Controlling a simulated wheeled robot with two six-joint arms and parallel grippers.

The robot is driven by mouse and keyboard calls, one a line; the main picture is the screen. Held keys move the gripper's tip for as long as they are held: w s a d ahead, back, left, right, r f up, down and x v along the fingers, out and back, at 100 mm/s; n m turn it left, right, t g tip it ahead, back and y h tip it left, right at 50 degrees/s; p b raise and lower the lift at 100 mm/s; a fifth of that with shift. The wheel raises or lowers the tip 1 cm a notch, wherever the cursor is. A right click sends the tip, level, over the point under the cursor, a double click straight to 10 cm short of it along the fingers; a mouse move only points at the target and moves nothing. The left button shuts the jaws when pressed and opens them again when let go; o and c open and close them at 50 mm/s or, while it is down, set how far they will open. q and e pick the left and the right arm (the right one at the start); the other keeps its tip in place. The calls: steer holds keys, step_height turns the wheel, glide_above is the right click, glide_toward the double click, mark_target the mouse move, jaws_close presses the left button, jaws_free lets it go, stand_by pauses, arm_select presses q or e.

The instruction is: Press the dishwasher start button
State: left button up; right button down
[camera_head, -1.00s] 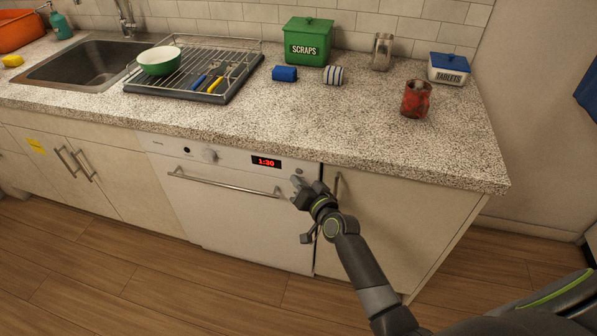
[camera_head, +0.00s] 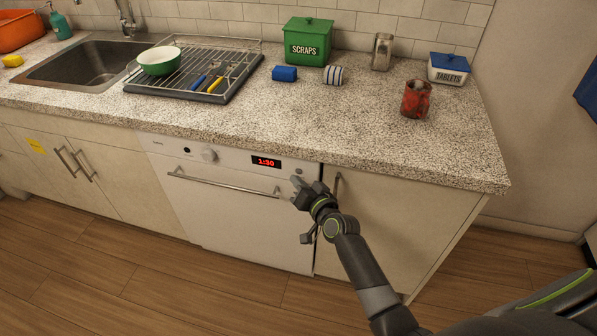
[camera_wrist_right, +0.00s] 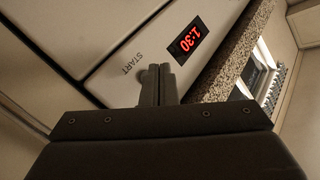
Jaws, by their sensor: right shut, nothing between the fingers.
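The white dishwasher (camera_head: 228,217) stands under the counter with its door closed. Its display (camera_head: 266,162) glows red and reads 1:30; it also shows in the right wrist view (camera_wrist_right: 188,40). In that view the START label (camera_wrist_right: 133,63) is printed on the panel, and a small part of the round start button (camera_wrist_right: 151,69) shows at the tips of my right gripper (camera_wrist_right: 158,72). The fingers are shut with nothing between them and hide most of the button. I cannot tell whether they touch it. In the head view my right gripper (camera_head: 297,184) is at the panel's right end. My left gripper is out of view.
A bar handle (camera_head: 222,186) crosses the dishwasher door, and a knob (camera_head: 209,155) sits left of the display. A cabinet handle (camera_head: 337,184) is just right of my gripper. The speckled counter (camera_head: 300,115) overhangs the panel. The floor in front is clear.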

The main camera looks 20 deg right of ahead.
steer(key=shift+w, duration=0.1)
stand_by(0.5)
steer(key=shift+w+d, duration=0.25)
